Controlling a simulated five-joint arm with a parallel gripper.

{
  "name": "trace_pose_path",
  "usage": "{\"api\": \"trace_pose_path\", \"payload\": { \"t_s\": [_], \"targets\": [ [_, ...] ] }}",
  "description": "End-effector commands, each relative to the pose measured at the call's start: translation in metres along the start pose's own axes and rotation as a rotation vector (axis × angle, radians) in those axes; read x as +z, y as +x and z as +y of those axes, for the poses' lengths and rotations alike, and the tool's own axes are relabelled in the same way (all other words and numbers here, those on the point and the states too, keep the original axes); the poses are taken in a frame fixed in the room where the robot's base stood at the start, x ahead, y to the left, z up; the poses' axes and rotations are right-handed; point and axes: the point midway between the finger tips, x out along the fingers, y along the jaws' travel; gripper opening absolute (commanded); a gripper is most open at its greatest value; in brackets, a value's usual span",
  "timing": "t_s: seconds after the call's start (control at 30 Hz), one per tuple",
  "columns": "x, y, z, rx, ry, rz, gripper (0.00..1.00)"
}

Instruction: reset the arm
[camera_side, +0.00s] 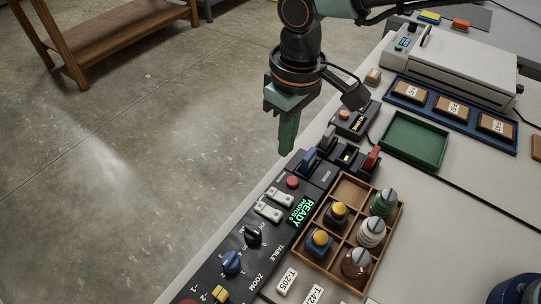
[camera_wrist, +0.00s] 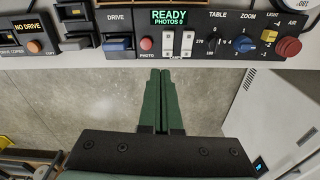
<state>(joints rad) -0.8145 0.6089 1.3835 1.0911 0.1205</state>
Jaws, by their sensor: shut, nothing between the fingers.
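My gripper (camera_side: 288,150) has green fingers pointing down. It is shut and empty, and it hangs over the floor just outside the bench edge. In the wrist view its two fingers (camera_wrist: 166,72) lie side by side with no object between them, the tips just short of the black control panel (camera_wrist: 203,52). The panel's display (camera_side: 301,213) reads "READY PHOTOS 0". The blue drive switch (camera_wrist: 118,43) and red photo button (camera_wrist: 146,43) sit close to the fingertips in the picture, and the gripper appears clear of them.
A divided wooden tray (camera_side: 349,191) holds several knobbed pieces. A green tray (camera_side: 414,141), a blue tray (camera_side: 425,113) with labelled blocks and a white machine (camera_side: 455,68) stand farther back. A "NO DRIVE" box (camera_side: 353,121) is near the edge. A wooden bench (camera_side: 125,32) stands on open floor.

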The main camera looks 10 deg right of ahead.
Motion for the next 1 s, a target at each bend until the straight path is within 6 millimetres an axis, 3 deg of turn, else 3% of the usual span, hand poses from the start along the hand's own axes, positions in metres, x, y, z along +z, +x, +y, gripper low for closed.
{"api": "trace_pose_path", "payload": {
  "t_s": [0.03,0.2,0.5,0.73,1.0],
  "targets": [
    [0.005,-0.018,0.024,0.0,0.04,0.027,0.0],
    [0.034,-0.062,0.088,0.009,0.155,0.098,0.0],
    [0.114,-0.114,0.176,0.05,0.35,0.224,0.0],
    [0.188,-0.13,0.217,0.104,0.498,0.315,0.0],
    [0.257,-0.127,0.239,0.174,0.635,0.398,0.0]
  ]
}}
